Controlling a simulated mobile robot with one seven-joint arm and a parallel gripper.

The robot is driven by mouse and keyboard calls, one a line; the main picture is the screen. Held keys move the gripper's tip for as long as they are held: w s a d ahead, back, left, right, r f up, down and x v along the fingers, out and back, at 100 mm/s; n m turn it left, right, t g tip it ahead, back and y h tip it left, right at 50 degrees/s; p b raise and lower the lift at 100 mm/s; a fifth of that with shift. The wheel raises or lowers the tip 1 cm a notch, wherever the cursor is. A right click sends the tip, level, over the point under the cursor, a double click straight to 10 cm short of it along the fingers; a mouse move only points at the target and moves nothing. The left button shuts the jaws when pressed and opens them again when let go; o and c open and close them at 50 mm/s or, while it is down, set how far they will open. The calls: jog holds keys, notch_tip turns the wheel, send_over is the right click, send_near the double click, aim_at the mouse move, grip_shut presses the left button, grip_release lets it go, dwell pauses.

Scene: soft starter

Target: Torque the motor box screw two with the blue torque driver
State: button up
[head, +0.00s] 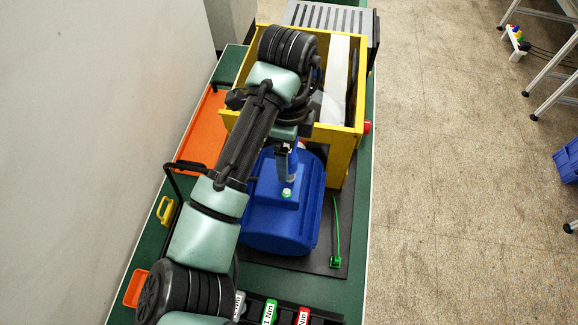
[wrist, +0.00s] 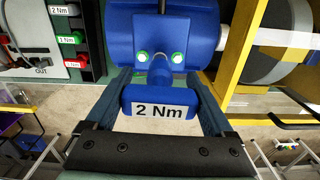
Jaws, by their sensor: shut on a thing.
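My gripper (wrist: 160,80) is shut on the blue torque driver (wrist: 165,101), with its "2 Nm" label facing the wrist camera. The blue motor (head: 280,225) lies on a dark mat, and its box is on top. One green-ringed screw (head: 287,192) shows in the head view, just below my gripper (head: 287,146). The wrist view shows two green-ringed screws, a left one (wrist: 143,57) and a right one (wrist: 178,57), just beyond the driver. My arm hides part of the motor. I cannot tell whether the driver's tip touches a screw.
A yellow frame (head: 340,155) stands close behind the motor. A driver rack (head: 256,303) with white, green and red labelled drivers is at the near end. A green cable tie (head: 336,230) lies right of the motor. An orange tray (head: 200,135) is at left.

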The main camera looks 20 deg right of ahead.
jog(key=shift+f, duration=0.2)
jog(key=shift+f+m+b, duration=0.1)
jog(key=shift+m+b, duration=0.4)
jog(key=shift+m, duration=1.8)
jog(key=m+b, duration=0.1)
jog(key=m, duration=0.1)
jog(key=shift+w+d+m+b, duration=0.1)
jog(key=shift+m+b, duration=0.3)
jog(key=shift+m, duration=0.9)
